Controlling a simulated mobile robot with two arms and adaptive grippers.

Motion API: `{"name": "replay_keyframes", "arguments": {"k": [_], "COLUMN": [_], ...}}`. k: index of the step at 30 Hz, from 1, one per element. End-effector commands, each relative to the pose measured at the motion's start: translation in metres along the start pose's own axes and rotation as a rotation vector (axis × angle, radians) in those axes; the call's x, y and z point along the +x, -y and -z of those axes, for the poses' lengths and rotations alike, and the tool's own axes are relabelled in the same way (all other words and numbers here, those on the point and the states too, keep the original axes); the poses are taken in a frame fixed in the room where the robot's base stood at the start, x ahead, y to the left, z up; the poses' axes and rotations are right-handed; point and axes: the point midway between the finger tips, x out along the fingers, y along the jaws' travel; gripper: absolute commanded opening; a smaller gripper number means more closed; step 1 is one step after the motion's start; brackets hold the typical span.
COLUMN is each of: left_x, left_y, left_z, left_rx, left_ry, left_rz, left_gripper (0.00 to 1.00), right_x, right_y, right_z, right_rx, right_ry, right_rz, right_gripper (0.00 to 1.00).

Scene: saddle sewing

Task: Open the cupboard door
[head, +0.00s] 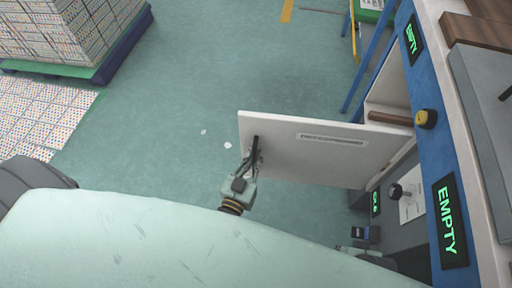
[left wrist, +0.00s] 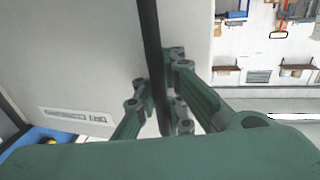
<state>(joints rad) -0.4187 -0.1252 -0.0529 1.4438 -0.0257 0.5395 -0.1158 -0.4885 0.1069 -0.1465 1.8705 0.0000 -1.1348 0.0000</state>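The white cupboard door (head: 300,160) stands swung out from the cabinet on the right, with a label strip near its top edge. Its black bar handle (head: 255,146) is close to the door's free edge. My left gripper (head: 253,160) is at the handle. In the left wrist view the black handle (left wrist: 149,40) runs between the fingers of my left gripper (left wrist: 158,92), which are closed around it. A small grey-green part low in the head view may be my right gripper (head: 350,249); its fingers are not clear.
A wooden-edged shelf (head: 390,118) shows in the opening. Stacked patterned boxes (head: 65,35) sit on a blue pallet at upper left. The green floor (head: 180,105) beside the door is open.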

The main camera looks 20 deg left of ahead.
Motion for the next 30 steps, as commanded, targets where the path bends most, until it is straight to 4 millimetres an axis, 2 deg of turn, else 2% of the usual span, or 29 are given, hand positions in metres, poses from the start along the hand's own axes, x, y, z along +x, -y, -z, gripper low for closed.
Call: {"name": "replay_keyframes", "arguments": {"k": [13,23,30], "left_x": [-0.0033,-0.0029,-0.0026], "left_y": [0.005,0.0037,0.0027], "left_z": [-0.0004,-0.0001,0.0002], "left_rx": [0.006,0.003,0.002], "left_ry": [0.0,-0.001,-0.001], "left_rz": [0.008,0.006,0.005], "left_gripper": [0.0,0.3,0.3], "right_x": [0.0031,0.0031,0.0028], "right_y": [0.0004,0.0008,0.0005], "right_z": [-0.0014,-0.0015,-0.0014], "right_rx": [0.0,0.0,0.0], "right_ry": [0.001,0.001,0.002], "right_rz": [0.0,0.001,0.001], "right_gripper": [0.26,0.26,0.26]}}
